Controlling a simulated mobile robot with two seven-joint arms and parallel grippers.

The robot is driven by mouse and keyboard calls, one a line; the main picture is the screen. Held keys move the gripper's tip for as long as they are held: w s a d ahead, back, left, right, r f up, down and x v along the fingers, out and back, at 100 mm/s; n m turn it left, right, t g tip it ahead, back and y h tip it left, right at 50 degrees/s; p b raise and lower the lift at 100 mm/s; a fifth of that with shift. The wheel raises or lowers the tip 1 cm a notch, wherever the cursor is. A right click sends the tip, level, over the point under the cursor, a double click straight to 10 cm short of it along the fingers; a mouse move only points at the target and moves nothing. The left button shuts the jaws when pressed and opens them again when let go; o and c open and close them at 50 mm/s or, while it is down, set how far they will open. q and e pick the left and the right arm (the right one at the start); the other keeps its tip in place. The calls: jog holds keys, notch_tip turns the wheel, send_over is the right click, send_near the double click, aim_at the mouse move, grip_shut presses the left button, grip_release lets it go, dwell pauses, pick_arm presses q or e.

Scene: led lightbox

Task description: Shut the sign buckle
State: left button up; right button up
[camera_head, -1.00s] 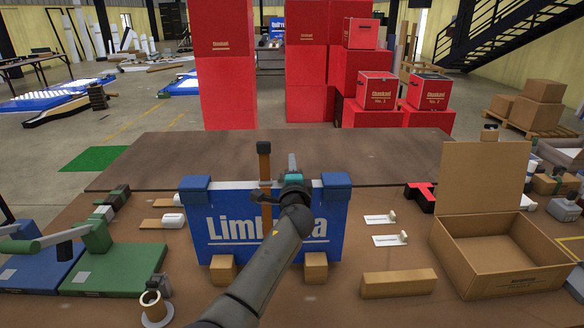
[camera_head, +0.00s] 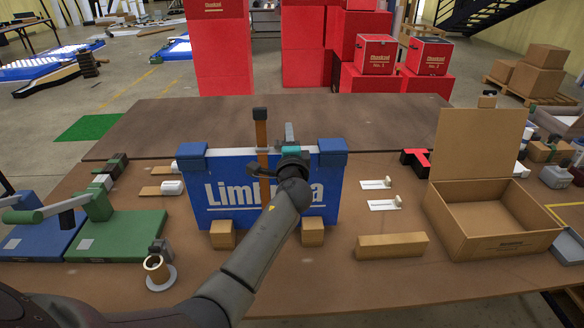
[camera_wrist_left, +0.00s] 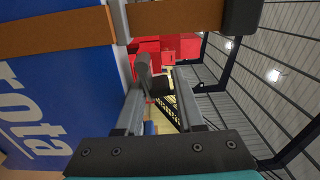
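The blue sign (camera_head: 228,204) with white lettering stands upright on two wooden blocks, with blue corner pieces on top. A brown strap (camera_head: 261,134) with a black end rises above its top edge. In the left wrist view the strap (camera_wrist_left: 178,17) crosses the top, and a grey metal piece, perhaps the buckle (camera_wrist_left: 119,20), sits around it. My left gripper (camera_head: 291,146) is at the sign's top edge, just right of the strap. In the left wrist view its fingers (camera_wrist_left: 160,98) are apart, with a dark grey piece showing between them; I cannot tell if they touch it. My right gripper is out of view.
An open cardboard box (camera_head: 490,245) stands at the right, with a cardboard bar (camera_head: 392,246) left of it. Green (camera_head: 125,238) and blue fixtures stand at the left, near a small cup (camera_head: 156,270). The table behind the sign is clear.

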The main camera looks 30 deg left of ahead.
pick_arm(q)
jog(key=p+v, duration=0.2)
jog(key=v, duration=1.3)
jog(key=shift+p, duration=0.35)
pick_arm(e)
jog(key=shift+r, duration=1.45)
pick_arm(q)
jog(key=shift+w, duration=0.1)
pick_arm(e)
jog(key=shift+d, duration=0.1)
